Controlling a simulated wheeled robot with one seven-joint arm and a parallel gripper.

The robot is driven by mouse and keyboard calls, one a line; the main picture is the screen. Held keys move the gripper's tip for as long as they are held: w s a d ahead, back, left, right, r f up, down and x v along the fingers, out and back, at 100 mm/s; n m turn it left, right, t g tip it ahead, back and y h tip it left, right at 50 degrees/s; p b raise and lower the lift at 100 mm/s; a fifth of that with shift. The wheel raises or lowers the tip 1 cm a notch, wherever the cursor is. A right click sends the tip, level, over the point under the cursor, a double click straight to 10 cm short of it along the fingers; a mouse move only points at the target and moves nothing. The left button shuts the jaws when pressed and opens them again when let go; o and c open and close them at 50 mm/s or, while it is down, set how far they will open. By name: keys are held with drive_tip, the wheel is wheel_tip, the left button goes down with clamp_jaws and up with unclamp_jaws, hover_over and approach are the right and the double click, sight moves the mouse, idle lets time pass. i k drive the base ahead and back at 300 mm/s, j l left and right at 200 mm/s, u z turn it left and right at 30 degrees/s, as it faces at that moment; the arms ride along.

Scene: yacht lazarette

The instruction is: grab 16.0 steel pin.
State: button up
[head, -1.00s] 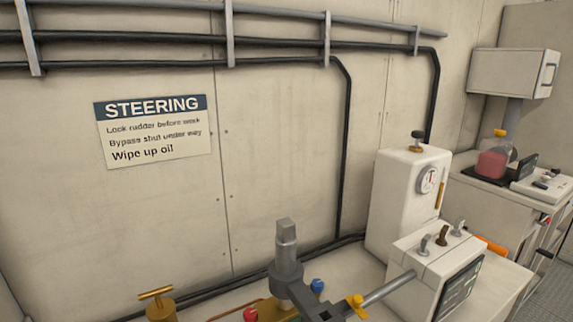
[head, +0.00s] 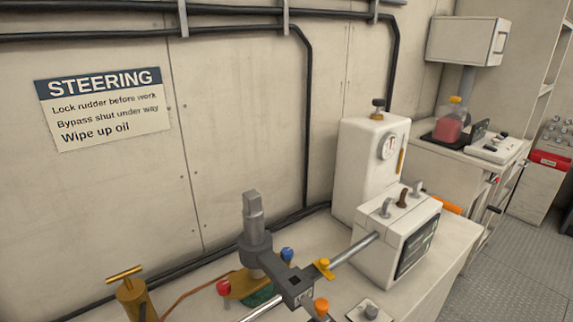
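I cannot make out a steel pin marked 16.0 in the head view. The metal parts I see on the near bench (head: 440,262) are a grey upright post with a square top (head: 254,225), an arm block (head: 290,285) at its foot, and a steel rod (head: 350,250) running to a white box with switches (head: 398,235). None shows a readable size. My gripper is not in view.
A white tank with a gauge (head: 372,165) stands behind the switch box. A brass valve (head: 130,295) is at lower left. A farther counter (head: 440,160) holds a flask of red liquid (head: 449,128) and a white device (head: 495,149). Grey floor (head: 505,270) at right looks clear.

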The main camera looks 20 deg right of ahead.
sight(384, 214)
drive_tip(key=i+j+z, duration=0.15)
drive_tip(key=j+z, duration=0.25)
drive_tip(key=j, duration=0.3)
drive_tip(key=j+z, duration=0.45)
drive_tip(key=j, duration=0.2)
